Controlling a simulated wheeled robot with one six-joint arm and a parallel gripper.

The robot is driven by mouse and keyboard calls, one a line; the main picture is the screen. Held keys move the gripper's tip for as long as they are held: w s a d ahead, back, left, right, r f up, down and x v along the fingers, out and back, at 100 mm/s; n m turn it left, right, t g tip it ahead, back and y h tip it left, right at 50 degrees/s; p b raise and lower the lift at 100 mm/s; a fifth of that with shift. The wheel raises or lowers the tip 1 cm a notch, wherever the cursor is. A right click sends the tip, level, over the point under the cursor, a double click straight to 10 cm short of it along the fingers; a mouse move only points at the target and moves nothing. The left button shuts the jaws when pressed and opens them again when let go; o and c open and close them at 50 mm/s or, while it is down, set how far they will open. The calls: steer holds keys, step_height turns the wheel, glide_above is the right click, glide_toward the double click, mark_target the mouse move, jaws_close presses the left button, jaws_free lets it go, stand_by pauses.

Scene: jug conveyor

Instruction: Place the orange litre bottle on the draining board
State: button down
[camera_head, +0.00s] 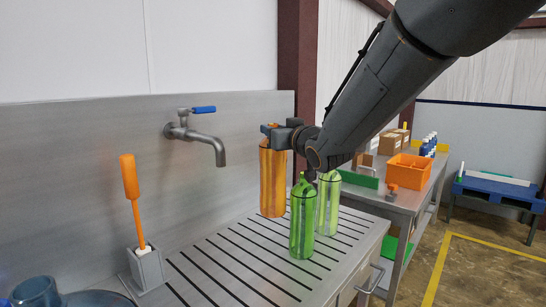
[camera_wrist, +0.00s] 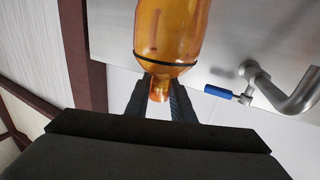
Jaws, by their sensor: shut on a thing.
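The orange litre bottle (camera_head: 272,182) is upright at the back of the draining board (camera_head: 222,262), behind two green bottles. I cannot tell if its base touches the board. My gripper (camera_head: 279,133) is shut on its neck at the top. In the wrist view the orange bottle (camera_wrist: 170,35) hangs between the two dark fingers (camera_wrist: 161,98), which close on its narrow neck. The bottle's cap end is partly hidden by the fingers.
Two green bottles, one in front (camera_head: 303,222) and one behind (camera_head: 328,205), stand on the board close to the orange bottle. A tap (camera_head: 200,135) is on the back wall. An orange-handled brush (camera_head: 131,185) stands at left. The board's left part is clear.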

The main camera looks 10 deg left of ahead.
step_height(320, 180, up, 14)
steer(key=b, duration=0.1)
steer(key=s+d+f+n+g+y+b, duration=0.1)
steer(key=s+d+f+n+g+y, duration=0.15)
steer(key=s+f, duration=0.9)
steer(key=s+d+f+n+g+y+b, duration=0.1)
steer(key=s+d+f+n+g+y, duration=0.15)
steer(key=s+f, duration=0.95)
steer(key=w+a+f+p, duration=0.2)
steer(key=w+a+p, duration=0.1)
steer(key=w+a, duration=0.2)
steer(key=w+a+f+p, duration=0.2)
steer(key=w+a+p, duration=0.1)
steer(key=a, duration=0.7)
steer(key=shift+w+a+f+m, duration=0.2)
steer(key=shift+w+m, duration=0.1)
steer(key=shift+w, duration=0.6)
steer(key=shift+f, duration=0.2)
steer(key=c, duration=1.5)
jaws_free()
steer(key=shift+c, duration=0.2)
